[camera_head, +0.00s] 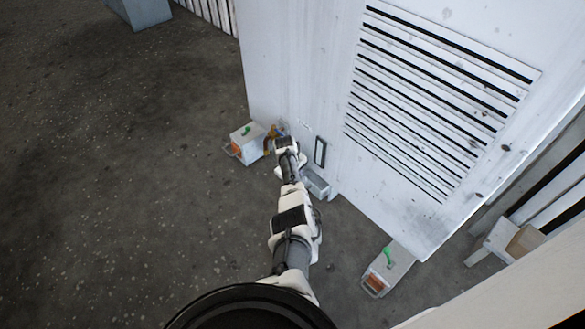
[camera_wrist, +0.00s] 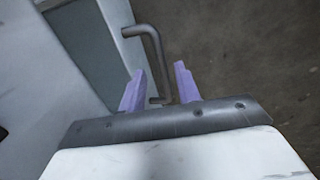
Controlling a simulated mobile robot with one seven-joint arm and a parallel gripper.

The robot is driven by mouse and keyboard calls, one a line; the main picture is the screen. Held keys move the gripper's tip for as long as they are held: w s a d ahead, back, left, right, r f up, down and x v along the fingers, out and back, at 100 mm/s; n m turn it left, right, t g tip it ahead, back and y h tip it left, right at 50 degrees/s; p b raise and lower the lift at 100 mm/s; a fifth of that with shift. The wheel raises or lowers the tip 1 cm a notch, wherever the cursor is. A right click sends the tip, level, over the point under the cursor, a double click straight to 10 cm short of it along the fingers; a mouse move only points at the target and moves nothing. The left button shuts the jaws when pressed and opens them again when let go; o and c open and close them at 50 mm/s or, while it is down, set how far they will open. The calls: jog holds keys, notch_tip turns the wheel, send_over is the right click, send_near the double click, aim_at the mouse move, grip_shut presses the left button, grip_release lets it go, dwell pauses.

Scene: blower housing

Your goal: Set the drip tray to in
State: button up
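A small grey open tray (camera_head: 317,184), which looks like the drip tray, sticks out at the foot of the white housing, just right of my arm. My gripper (camera_head: 281,134) is low near the housing's front; its fingers are too small to read there. In the wrist view my gripper (camera_wrist: 159,82) has two purple fingers spread apart. A bent grey bar handle (camera_wrist: 155,50) runs down between them, with its lower end near the finger bases. I cannot tell whether either finger touches it. A grey panel with a pale edge (camera_wrist: 92,45) lies left of the handle; I cannot tell which part it is.
The white housing (camera_head: 300,60) has a louvred grille (camera_head: 435,100) and a dark slot (camera_head: 320,152). A box with a green handle (camera_head: 246,141) stands left of my gripper; a similar one (camera_head: 388,268) stands at lower right.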

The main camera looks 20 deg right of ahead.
notch_tip(320, 180, up, 13)
jog(key=a+p, duration=0.2)
jog(key=p, duration=0.4)
jog(key=shift+s+a+p, duration=0.15)
jog(key=shift+s+p, duration=0.25)
jog(key=shift+s+f, duration=0.1)
